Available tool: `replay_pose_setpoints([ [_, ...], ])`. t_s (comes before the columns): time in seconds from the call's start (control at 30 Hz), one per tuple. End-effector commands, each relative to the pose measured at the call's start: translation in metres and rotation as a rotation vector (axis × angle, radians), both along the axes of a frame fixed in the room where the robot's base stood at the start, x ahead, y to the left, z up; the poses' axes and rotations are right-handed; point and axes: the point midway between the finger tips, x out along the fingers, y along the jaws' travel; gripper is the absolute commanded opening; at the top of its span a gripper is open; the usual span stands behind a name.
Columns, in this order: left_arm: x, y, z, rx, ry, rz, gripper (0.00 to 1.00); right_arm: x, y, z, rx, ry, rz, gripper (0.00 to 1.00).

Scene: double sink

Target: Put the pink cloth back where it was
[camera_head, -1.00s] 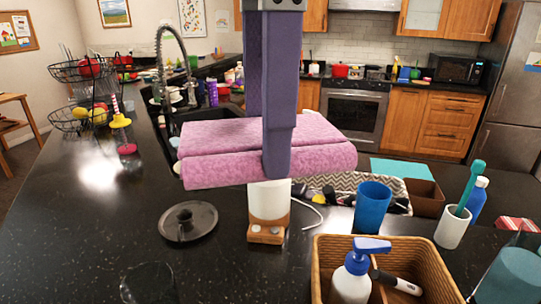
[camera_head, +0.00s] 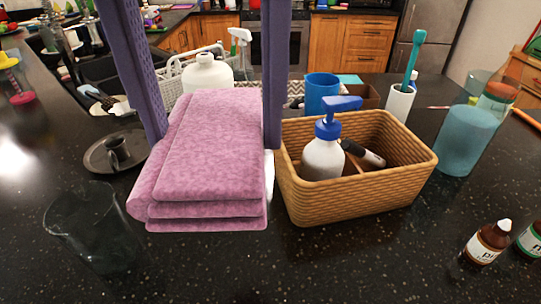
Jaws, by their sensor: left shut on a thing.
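The pink cloth (camera_head: 208,160) is folded in several layers, with its folded end facing me. My left gripper (camera_head: 214,143) comes down from the top with one purple finger along each side of the cloth, shut on it. The cloth is level, just left of the wicker basket; I cannot tell whether it touches the counter. The fingertips' lowest parts are partly hidden beside the cloth. My right gripper is not in view.
The wicker basket (camera_head: 360,203) holds a soap pump bottle (camera_head: 322,158). A clear glass (camera_head: 95,235) stands front left, and a dark round lid (camera_head: 103,157) lies left of the cloth. Small brown bottles (camera_head: 486,243) stand at right. The front middle of the counter (camera_head: 270,270) is clear.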

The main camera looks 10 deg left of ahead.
Motion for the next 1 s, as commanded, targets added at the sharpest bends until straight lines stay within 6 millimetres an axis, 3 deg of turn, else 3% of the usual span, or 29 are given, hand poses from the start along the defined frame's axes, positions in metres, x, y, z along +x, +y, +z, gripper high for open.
replay_pose_setpoints([
  [0.4, -0.002, 0.001, -0.116, 0.004, 0.007, 0.000, 0.36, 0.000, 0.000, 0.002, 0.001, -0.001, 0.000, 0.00],
  [0.9, -0.001, 0.001, -0.184, 0.002, 0.004, 0.000, 0.36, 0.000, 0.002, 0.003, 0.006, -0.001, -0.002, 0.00],
  [1.0, -0.001, 0.000, -0.190, 0.001, 0.000, -0.002, 0.36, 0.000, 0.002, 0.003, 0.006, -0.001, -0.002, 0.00],
])
